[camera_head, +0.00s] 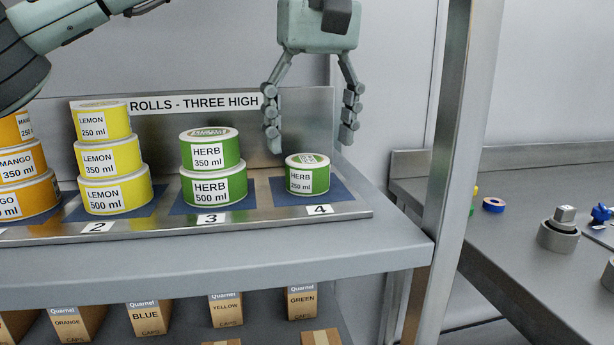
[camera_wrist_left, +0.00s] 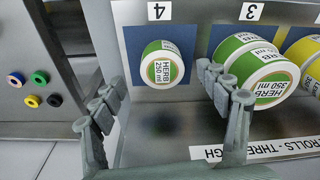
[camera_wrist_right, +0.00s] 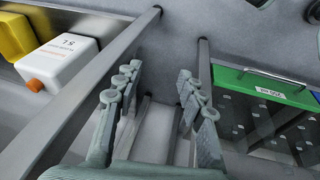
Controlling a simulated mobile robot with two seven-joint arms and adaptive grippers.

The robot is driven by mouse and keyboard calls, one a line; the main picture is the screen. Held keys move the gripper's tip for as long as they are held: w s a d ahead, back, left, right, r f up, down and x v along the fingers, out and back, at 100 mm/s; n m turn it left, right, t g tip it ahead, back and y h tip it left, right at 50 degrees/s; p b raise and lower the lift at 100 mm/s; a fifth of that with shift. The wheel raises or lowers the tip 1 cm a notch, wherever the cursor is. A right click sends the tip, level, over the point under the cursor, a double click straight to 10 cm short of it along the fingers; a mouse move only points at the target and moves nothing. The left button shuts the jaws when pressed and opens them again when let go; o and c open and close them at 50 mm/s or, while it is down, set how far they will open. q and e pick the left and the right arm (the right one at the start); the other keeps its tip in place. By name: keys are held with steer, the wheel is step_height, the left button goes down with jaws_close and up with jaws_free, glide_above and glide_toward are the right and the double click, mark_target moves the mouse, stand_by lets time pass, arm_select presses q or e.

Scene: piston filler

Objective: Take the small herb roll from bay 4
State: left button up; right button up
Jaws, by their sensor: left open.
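The small green herb roll (camera_head: 307,175), labelled HERB 250 ml, stands alone on the blue pad of bay 4 (camera_head: 345,190). It also shows in the left wrist view (camera_wrist_left: 162,65), ahead of the fingers. My left gripper (camera_head: 309,143) points down with its fingers spread, empty, above the small herb roll and apart from it. In the left wrist view its fingers (camera_wrist_left: 168,105) are wide apart, with the roll seen between and beyond them. My right gripper (camera_wrist_right: 158,95) is open and empty in its own wrist view, away from the rolls.
Bay 3 holds two larger herb rolls (camera_head: 211,168) stacked, close left of bay 4. Bay 2 holds stacked lemon rolls (camera_head: 113,165), with mango rolls (camera_head: 22,170) further left. A metal post (camera_head: 456,170) stands right of the shelf. Cap boxes (camera_head: 227,310) stand below.

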mark_target(308, 159)
arm_select(q)
steer(key=f, duration=0.3)
steer(key=w+f, duration=0.1)
steer(key=shift+a+f, duration=0.15)
steer(key=shift+a, duration=0.15)
steer(key=c, duration=1.3)
